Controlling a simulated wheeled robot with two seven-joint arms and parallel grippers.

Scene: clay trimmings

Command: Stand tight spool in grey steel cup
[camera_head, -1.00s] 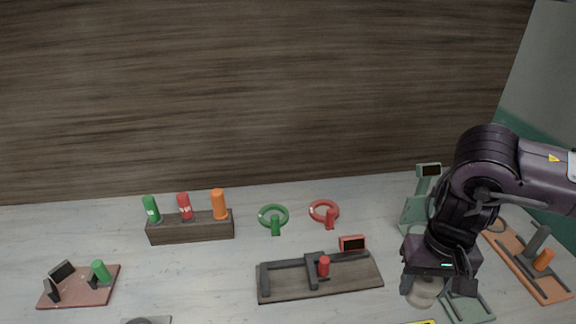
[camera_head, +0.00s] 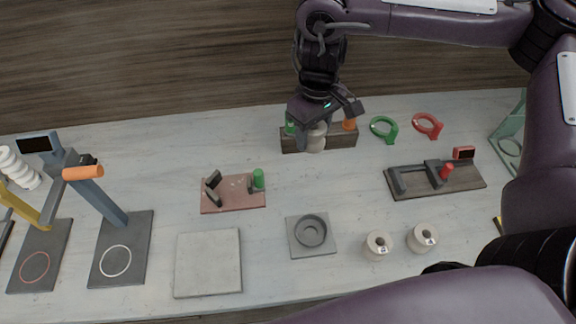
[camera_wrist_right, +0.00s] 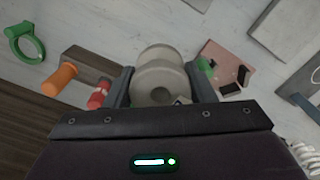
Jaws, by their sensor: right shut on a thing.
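My right gripper (camera_head: 320,130) is shut on a pale spool (camera_head: 315,141), held in front of the wooden rack. In the right wrist view the spool (camera_wrist_right: 160,75) sits between the two fingers of the gripper (camera_wrist_right: 158,88). The grey cup (camera_head: 311,231) is a round, open ring on a square grey base, nearer to me and apart from the held spool. It looks empty. Two other pale spools (camera_head: 378,245) (camera_head: 422,238) stand to its right. I cannot tell from their looks which spool is the tight one. My left gripper is not in view.
The wooden rack (camera_head: 291,142) holds green and orange handled pieces; its red one (camera_wrist_right: 98,95) shows in the right wrist view. A flat grey slab (camera_head: 208,265) and upright stands (camera_head: 125,262) are left.

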